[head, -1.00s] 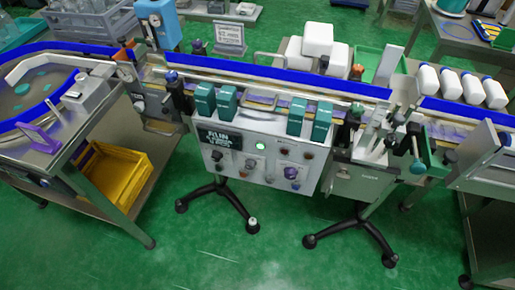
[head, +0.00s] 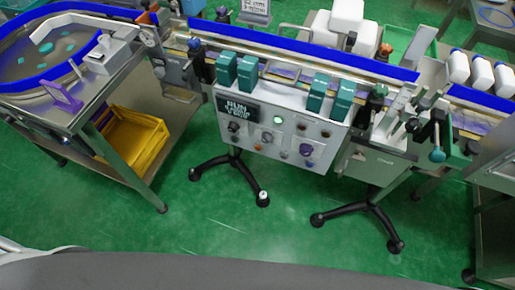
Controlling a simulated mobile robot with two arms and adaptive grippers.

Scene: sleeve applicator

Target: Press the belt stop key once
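The control panel (head: 270,150) is on the front of the conveyor's white housing, in the middle of the head view. Neither of my grippers is in view.
Green blocks (head: 247,72) stand along the panel's top edge, before the blue-railed conveyor (head: 330,62). Black-footed stand legs (head: 240,175) spread below. A yellow crate (head: 135,140) is under the left table. A grey part of mine fills the bottom edge.

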